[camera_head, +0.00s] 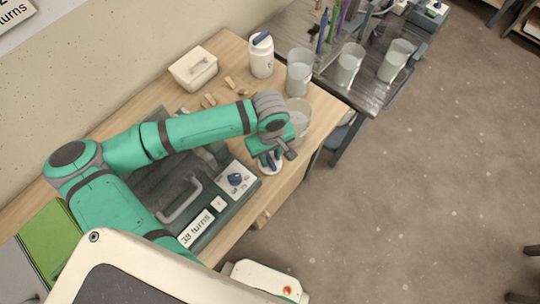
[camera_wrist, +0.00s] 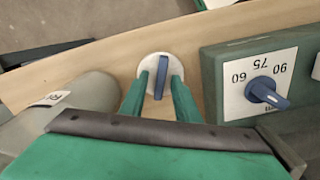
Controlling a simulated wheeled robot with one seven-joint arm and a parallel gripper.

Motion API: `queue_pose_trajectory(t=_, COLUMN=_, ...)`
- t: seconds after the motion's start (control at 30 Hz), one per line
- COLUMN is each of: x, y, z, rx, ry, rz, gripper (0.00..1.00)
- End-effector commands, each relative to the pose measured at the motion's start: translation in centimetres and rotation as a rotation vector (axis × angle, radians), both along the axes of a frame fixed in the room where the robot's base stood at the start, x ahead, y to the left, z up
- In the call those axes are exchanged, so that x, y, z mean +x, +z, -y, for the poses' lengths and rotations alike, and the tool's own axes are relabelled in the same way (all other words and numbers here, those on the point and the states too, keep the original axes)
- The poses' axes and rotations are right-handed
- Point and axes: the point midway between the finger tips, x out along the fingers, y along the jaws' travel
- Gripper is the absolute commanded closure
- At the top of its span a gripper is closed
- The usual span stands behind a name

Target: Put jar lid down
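The jar lid (camera_head: 265,169) is a white disc with a blue bar handle. It appears to lie on the wooden table near the edge, partly hidden by my gripper (camera_head: 272,157) in the head view. In the wrist view the lid (camera_wrist: 148,65) is seen from above, its blue handle (camera_wrist: 161,76) upright in the picture. My gripper (camera_wrist: 161,82) has its two green fingers on either side of the handle, over the disc. Gaps show between the handle and both fingers, so it is open. Whether the fingertips touch the disc cannot be told.
A dark green machine with a dial (camera_wrist: 262,90) stands right beside the lid. A grey container (camera_wrist: 85,92) is on its left in the wrist view. A white jar with a blue-handled top (camera_head: 262,60) and a lidded box (camera_head: 193,69) stand farther back. Clear cups (camera_head: 299,75) stand nearby.

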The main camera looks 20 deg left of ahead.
Motion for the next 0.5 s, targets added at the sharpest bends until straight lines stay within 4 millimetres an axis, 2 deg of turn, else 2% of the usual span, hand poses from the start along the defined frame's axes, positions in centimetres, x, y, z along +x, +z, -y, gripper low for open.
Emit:
queue_pose_trajectory(t=0.17, x=0.1, y=2.3, z=-0.1, rx=0.004, ry=0.000, rz=0.003, gripper=0.71)
queue_pose_trajectory(t=0.5, x=0.1, y=8.9, z=-0.1, rx=0.003, ry=-0.002, rz=0.003, gripper=0.71)
